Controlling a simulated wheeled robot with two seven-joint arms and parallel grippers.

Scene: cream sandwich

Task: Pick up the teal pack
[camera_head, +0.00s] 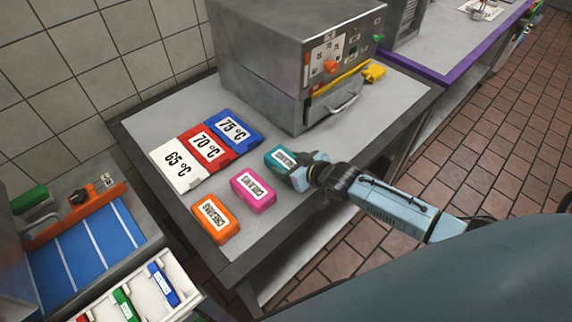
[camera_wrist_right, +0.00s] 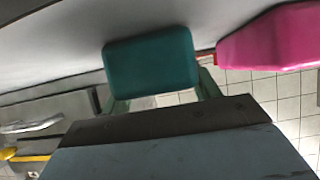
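The teal pack (camera_head: 281,157) has a white label and sits at the table's front side, right of the pink pack. It also shows in the right wrist view (camera_wrist_right: 150,62), close in front of the gripper. My right gripper (camera_head: 305,172) is at the pack's right end and hides part of it. In the right wrist view its fingers (camera_wrist_right: 162,95) are spread wide, one beside the pack's right edge and one by its lower left corner. I see no clear grip; the fingertips are partly hidden. My left gripper is out of view.
Pink (camera_head: 253,191) and orange (camera_head: 215,219) packs lie left of the teal pack. White (camera_head: 179,165), red (camera_head: 206,148) and blue (camera_head: 236,132) temperature pads lie behind. A grey oven (camera_head: 270,70) stands at the table's back. Bare tabletop (camera_head: 390,95) shows at right.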

